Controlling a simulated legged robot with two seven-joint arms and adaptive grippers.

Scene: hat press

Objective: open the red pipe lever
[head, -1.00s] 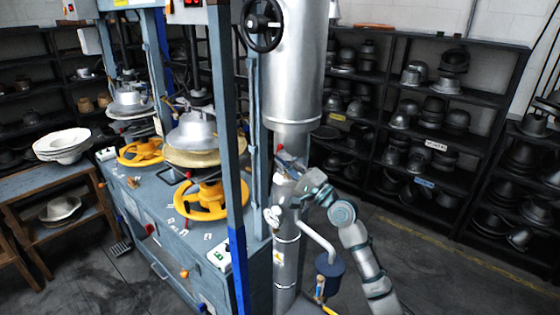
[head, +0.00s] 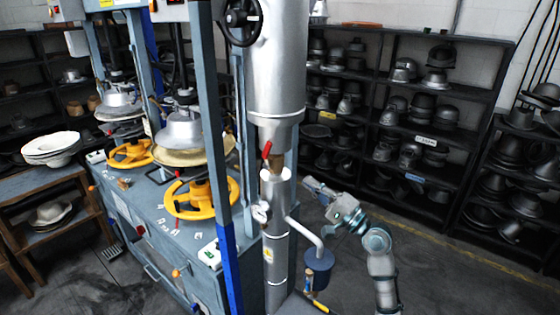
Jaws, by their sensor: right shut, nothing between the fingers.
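The red pipe lever (head: 266,150) is a small red handle on the brass valve between the upper silver cylinder and the lower metal pipe (head: 277,215). It stands up at a tilt on the front left of the valve. My right gripper (head: 307,182) is to the right of the pipe, a little lower than the lever and apart from it. Its fingers are shut and empty, pointing left toward the pipe. My left gripper is not in view.
A pressure gauge (head: 261,211) and a side pipe with a blue-grey canister (head: 318,268) are on the pipe. A black handwheel (head: 240,20) is above. The blue press bench with yellow wheels (head: 201,196) stands left. Shelves of hat moulds (head: 420,120) line the back.

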